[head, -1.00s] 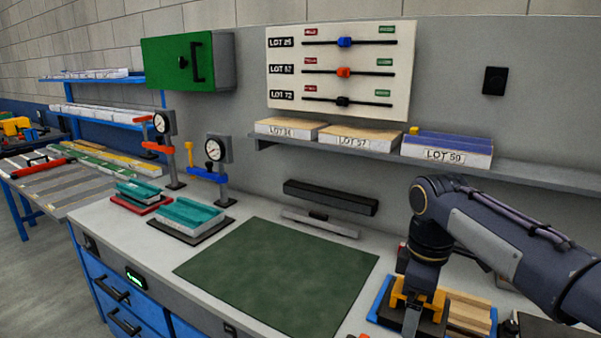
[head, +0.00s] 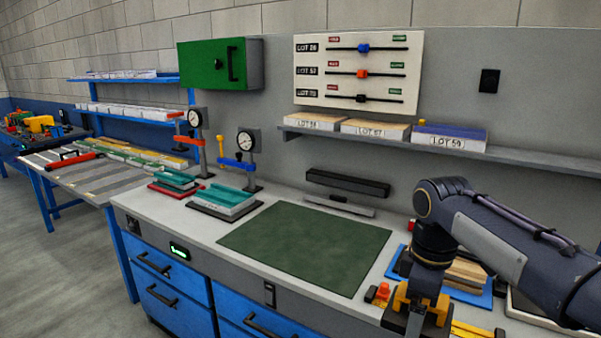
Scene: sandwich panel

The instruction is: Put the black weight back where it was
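The black weight (head: 394,321) is a dark block at the front right of the bench in the head view, mostly covered by my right gripper. My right gripper (head: 415,318), with orange-yellow parts, points down and appears shut on it. The fingertips are partly hidden, and I cannot tell whether the block touches the bench top. A blue tray (head: 481,299) with wooden strips lies just behind, partly covered by my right arm. My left gripper is not in view.
A small red-orange item (head: 380,291) sits close left of the gripper. A yellow strip (head: 472,330) lies to its right. A green mat (head: 305,246) lies clear in the middle. Two gauge stands (head: 247,160) stand at the left, and a shelf (head: 530,156) runs behind.

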